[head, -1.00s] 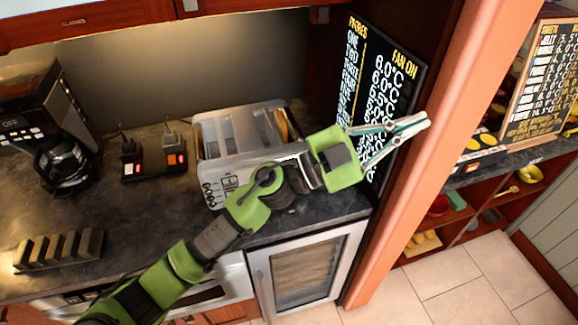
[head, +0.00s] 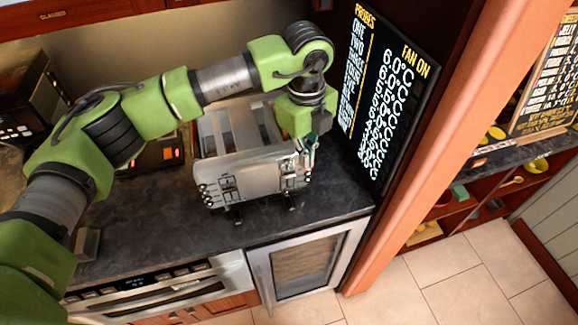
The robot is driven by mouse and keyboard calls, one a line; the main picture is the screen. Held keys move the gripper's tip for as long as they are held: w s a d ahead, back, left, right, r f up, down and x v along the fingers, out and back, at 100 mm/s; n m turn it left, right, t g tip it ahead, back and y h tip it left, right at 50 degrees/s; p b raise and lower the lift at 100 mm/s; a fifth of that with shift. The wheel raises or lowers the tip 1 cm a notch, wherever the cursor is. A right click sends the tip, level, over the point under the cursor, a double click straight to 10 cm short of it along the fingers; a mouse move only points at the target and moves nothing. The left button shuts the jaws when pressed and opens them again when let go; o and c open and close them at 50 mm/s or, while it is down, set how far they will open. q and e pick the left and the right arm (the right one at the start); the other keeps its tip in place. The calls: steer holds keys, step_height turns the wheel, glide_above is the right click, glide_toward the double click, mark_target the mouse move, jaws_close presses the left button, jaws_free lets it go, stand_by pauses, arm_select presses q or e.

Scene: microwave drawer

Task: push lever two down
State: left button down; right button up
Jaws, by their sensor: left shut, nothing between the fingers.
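A silver appliance with long slots in its top, like a toaster (head: 250,168), stands on the dark counter. Its front has a left control panel (head: 228,185) and a right control panel (head: 290,178), both with small dark knobs. Small dark parts stick out low on the front; I cannot tell which is lever two. My left gripper (head: 309,156) points down at the right end of the front, shut and empty. It overlaps the right panel; I cannot tell whether it touches. My left arm hides part of the top. My right gripper is not in view.
A black display board (head: 385,95) stands close to the right, before an orange post (head: 440,150). Bare counter (head: 190,215) lies in front of the appliance, above an oven (head: 165,290) and a glass-door cabinet (head: 305,265).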

mark_target(290, 174)
arm_select(q)
steer(key=w+a, duration=0.1)
steer(key=a+r+y, duration=0.1)
steer(key=a, duration=0.1)
steer(key=shift+w+r+n+t, duration=0.1)
steer(key=shift+w+n+t, duration=0.2)
steer(key=shift+w+n, duration=0.1)
steer(key=shift+w+a+f+b, duration=0.15)
steer(key=shift+f+b, duration=0.4)
steer(key=shift+f, duration=1.2)
steer(key=shift+w+f+b, duration=0.1)
steer(key=shift+f+b, duration=0.4)
steer(key=shift+f, duration=1.25)
step_height(290, 174, down, 8)
steer(key=b, duration=0.7)
steer(key=shift+r, duration=0.2)
steer(key=shift+r+p, duration=0.3)
steer(key=shift+p, duration=0.05)
steer(key=shift+s+d+r, duration=0.3)
steer(key=shift+s+d, duration=0.25)
steer(key=shift+s, duration=0.05)
steer(key=shift+s+d+r, duration=0.3)
steer(key=shift+s+d, duration=0.25)
